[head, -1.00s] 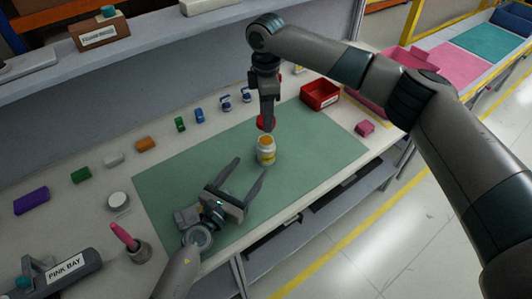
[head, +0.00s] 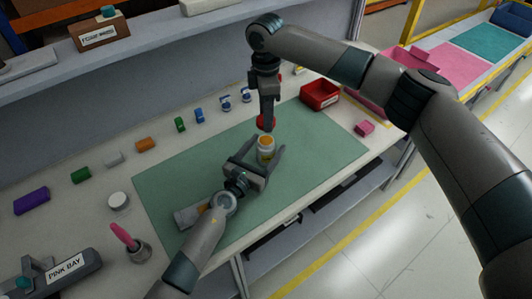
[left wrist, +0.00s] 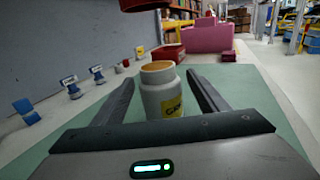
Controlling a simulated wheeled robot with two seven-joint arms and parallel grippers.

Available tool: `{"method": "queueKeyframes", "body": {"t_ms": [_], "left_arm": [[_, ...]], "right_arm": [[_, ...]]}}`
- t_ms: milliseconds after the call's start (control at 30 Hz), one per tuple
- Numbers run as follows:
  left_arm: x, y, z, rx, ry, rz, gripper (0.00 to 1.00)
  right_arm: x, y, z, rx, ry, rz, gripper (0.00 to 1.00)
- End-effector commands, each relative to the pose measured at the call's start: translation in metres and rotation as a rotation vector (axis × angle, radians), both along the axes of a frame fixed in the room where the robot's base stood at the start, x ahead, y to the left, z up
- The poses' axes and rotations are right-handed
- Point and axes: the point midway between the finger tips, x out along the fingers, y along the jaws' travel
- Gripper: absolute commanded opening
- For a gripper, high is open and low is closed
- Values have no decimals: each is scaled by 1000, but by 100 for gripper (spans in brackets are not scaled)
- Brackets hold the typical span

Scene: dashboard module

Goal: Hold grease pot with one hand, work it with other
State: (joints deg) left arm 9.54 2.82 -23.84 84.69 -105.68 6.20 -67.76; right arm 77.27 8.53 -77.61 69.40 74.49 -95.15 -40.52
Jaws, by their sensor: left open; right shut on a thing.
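The grease pot (head: 266,146), a white jar with a yellow label and an open top showing orange grease, stands upright on the green mat (head: 320,140). It also shows in the left wrist view (left wrist: 160,95). My left gripper (head: 263,156) is open, with one finger on each side of the pot. In the left wrist view (left wrist: 164,95) gaps show between pot and fingers. My right gripper (head: 267,112) points down above the pot, shut on a small red thing (head: 265,123), perhaps a lid. Its underside shows at the top of the left wrist view (left wrist: 138,4), apart from the pot.
A red bin (head: 320,94) and a pink block (head: 364,128) are to the right. Small coloured blocks and clips line the back of the bench. A white round piece (head: 118,200) and a pink-handled tool in a cup (head: 138,251) are at left. The mat's right part is clear.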

Motion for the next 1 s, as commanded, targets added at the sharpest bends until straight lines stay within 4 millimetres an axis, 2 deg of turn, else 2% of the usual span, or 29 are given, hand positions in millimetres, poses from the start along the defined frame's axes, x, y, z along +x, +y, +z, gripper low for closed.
{"method": "queueKeyframes", "body": {"t_ms": [400, 433, 600, 700, 867, 1000], "left_arm": [[5, -3, 0, 1, 0, 1, 68], [5, -3, 0, 1, 0, 1, 65], [5, -3, 0, 1, 0, 1, 24], [5, -3, 0, 1, 0, 1, 5], [5, -3, 0, 1, 0, 1, 5], [5, -3, 0, 1, 0, 1, 5]], "right_arm": [[0, 0, 0, 0, 0, 0, 19], [0, 0, 0, 0, 0, 0, 19], [0, 0, 0, 0, 0, 0, 19], [0, 0, 0, 0, 0, 0, 19], [0, 0, -6, 0, 1, 0, 19], [-1, 0, -21, 0, 3, -1, 19]]}}
